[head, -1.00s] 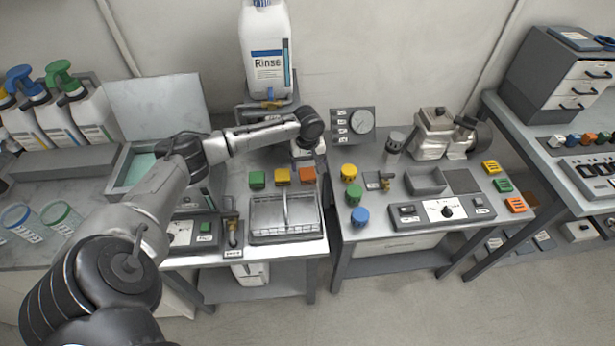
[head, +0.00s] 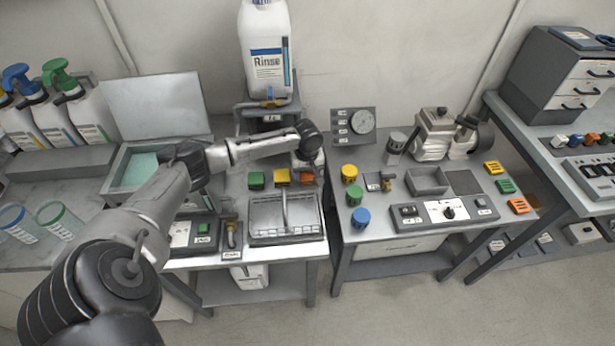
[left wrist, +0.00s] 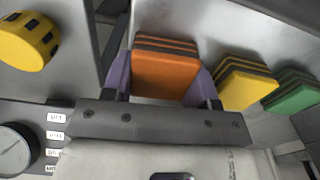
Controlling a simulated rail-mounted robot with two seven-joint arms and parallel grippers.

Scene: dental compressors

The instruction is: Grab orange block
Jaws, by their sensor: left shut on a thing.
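The orange block (head: 306,179) sits at the right end of a row of blocks at the back of the middle table, partly covered by my left gripper (head: 308,164). In the left wrist view the orange block (left wrist: 165,74) is between the two purple fingertips of my left gripper (left wrist: 163,82). The fingers are shut on its two sides. The block looks low, at the height of its neighbours; I cannot tell whether it touches the table. My right gripper is not in view.
A yellow block (head: 281,177) and a green block (head: 256,181) stand left of the orange one. A metal tray (head: 262,234) lies in front. A yellow knob (head: 349,173) stands right, across a gap between tables. A Rinse bottle (head: 266,45) stands behind.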

